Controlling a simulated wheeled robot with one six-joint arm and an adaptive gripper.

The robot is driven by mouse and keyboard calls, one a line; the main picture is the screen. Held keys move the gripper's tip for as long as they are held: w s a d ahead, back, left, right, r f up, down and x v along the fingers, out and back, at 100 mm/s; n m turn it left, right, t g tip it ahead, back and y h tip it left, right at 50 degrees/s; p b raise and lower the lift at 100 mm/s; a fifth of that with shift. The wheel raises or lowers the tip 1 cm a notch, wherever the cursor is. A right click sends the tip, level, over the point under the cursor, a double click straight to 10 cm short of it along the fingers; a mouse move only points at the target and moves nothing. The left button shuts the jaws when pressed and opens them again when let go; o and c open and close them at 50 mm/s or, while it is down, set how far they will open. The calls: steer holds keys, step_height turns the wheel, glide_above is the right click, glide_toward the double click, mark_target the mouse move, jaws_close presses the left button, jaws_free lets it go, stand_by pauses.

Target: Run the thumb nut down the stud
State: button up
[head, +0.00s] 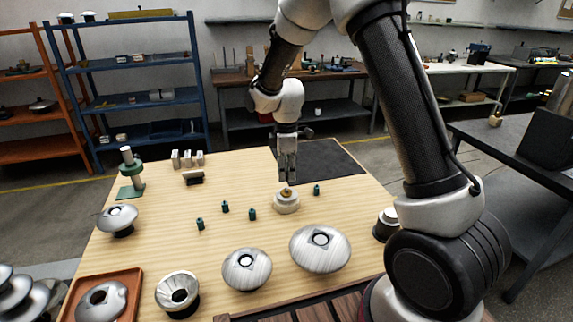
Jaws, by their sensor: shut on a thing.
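My gripper (287,181) points straight down over the wooden table, its fingers closed on a small brass-coloured thumb nut (287,191). The nut sits at the top middle of a round cream base (287,204), which stands on the table. The stud is not clearly visible; the nut and fingertips cover that spot. I cannot tell how far down the nut sits.
Several small dark green pieces (252,214) stand around the base. Metal domed bowls (320,249) line the front, with an orange tray (134,292) at front left. A green-based post (130,191) stands at left. A dark mat (335,160) lies behind.

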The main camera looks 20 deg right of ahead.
steer(key=shift+f, duration=1.05)
steer(key=shift+f, duration=1.3)
stand_by(0.5)
steer(key=o, duration=0.9)
steer(key=shift+o, duration=0.2)
steer(key=shift+r, duration=0.1)
step_height(320, 180, up, 12)
